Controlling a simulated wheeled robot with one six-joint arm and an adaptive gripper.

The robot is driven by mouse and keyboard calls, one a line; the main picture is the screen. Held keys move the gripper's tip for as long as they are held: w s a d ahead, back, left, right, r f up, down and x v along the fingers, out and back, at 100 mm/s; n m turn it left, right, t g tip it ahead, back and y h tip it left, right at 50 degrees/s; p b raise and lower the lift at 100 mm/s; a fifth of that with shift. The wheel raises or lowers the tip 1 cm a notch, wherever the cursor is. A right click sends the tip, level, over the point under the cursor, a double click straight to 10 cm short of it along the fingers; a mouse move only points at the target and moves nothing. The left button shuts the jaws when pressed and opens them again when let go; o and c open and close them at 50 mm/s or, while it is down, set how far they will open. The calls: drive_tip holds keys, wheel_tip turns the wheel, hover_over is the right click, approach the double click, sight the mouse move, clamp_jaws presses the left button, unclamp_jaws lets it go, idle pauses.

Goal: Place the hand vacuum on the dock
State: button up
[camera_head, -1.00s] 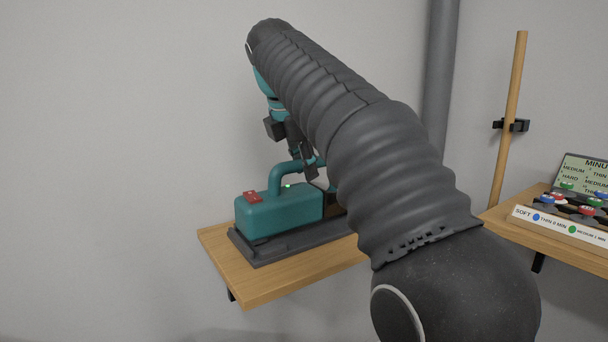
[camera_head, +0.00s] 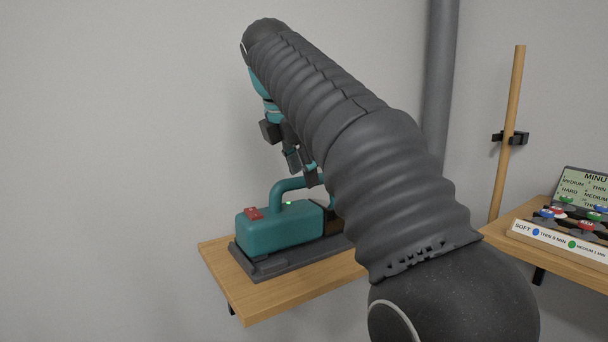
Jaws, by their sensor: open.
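The hand vacuum (camera_head: 268,232) is a teal body with a loop handle, a red button on top and a small lit green light. It sits on the dark grey dock (camera_head: 262,269), which lies on a wooden shelf. The right end of the vacuum and dock is hidden behind my arm. My gripper (camera_head: 302,178) is open, with its fingers pointing down just above the handle. It looks clear of the handle, though part of the handle is hidden by my arm.
The wooden shelf (camera_head: 256,303) is fixed to the wall, with bare wood in front of the dock. At the right, another shelf (camera_head: 560,258) holds a sign and several colored pieces. A wooden pole (camera_head: 508,130) stands in a wall clip, near a grey pipe (camera_head: 437,80).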

drive_tip(key=p+v, duration=0.2)
drive_tip(key=v, duration=0.7)
drive_tip(key=shift+p, duration=0.4)
drive_tip(key=s+d+f+m+y, duration=0.1)
drive_tip(key=s+d+f+m, duration=0.7)
drive_tip(key=d+f+m, duration=0.4)
drive_tip(key=s+d+f+m, duration=0.3)
drive_tip(key=s+f+m, duration=0.3)
drive_tip(key=s+f, duration=0.2)
drive_tip(key=s+d+f+m+t+y, duration=0.1)
drive_tip(key=s+d+f+m, duration=0.2)
drive_tip(key=f, duration=0.9)
drive_tip(key=s+m, duration=0.3)
drive_tip(key=s, duration=0.2)
drive_tip(key=shift+d+f, duration=0.3)
drive_tip(key=shift+d, duration=0.1)
